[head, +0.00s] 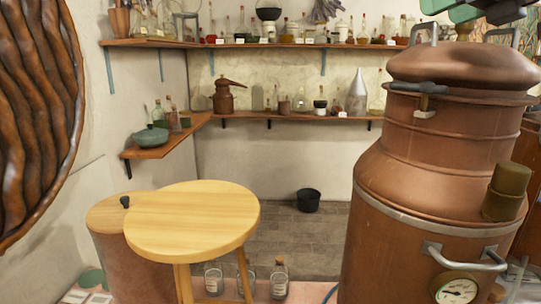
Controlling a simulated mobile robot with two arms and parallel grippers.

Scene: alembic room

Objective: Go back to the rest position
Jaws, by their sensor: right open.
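My right gripper (455,10) shows only in part at the top right edge of the head view, with green finger parts and a dark body. It is open, and I see nothing between its fingers. In the picture it lies just above the domed lid of a large copper still (455,150); I cannot tell how far apart they are. The rest of my right arm is cut off by the frame. My left gripper is not in view.
A round wooden stool (195,222) stands at the front left beside a copper drum with a wooden lid (104,214). Glass bottles (278,278) stand low behind it. Shelves (290,117) with bottles line the back wall. A black bucket (308,200) sits on open floor.

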